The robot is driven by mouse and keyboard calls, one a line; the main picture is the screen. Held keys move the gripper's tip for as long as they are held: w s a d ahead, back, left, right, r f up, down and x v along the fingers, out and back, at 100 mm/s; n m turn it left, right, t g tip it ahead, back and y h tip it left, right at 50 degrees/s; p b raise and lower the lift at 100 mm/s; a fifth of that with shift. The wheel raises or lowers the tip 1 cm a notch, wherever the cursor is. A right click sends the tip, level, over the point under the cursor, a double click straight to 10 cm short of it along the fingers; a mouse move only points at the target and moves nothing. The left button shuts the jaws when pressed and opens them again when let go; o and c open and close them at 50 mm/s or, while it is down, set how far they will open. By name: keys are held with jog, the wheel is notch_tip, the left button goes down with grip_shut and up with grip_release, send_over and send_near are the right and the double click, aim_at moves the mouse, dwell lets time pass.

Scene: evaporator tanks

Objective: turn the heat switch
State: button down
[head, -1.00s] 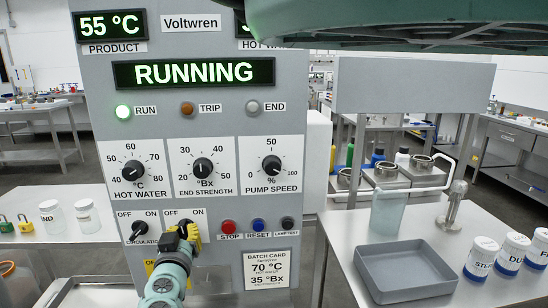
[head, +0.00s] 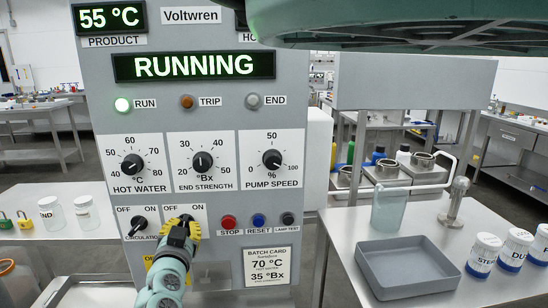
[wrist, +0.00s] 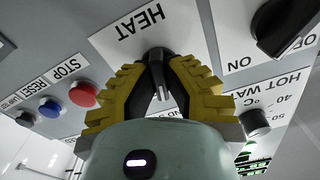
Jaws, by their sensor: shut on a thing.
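The heat switch is a black knob (wrist: 158,62) under the HEAT label in the wrist view. Its handle sits between the yellow ribbed fingers of my gripper (wrist: 157,88), which is shut on it. In the head view my gripper (head: 181,228) reaches the lower part of the grey panel (head: 205,95), just right of the circulation switch (head: 138,228). Its fingers cover most of the heat switch there, with OFF and ON labels above. The switch's exact angle is hard to tell.
Red stop (head: 229,222), blue reset (head: 258,220) and black lamp test (head: 288,219) buttons lie right of my gripper. Dials sit above. The display (head: 194,66) reads RUNNING, and the product display (head: 109,17) reads 55 °C. A grey tray (head: 410,268) stands on the right table.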

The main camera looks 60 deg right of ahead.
jog(key=shift+m, duration=1.2)
jog(key=shift+f+m, duration=0.1)
jog(key=shift+m, duration=0.9)
jog(key=shift+m, duration=0.7)
jog(key=c, duration=1)
grip_release()
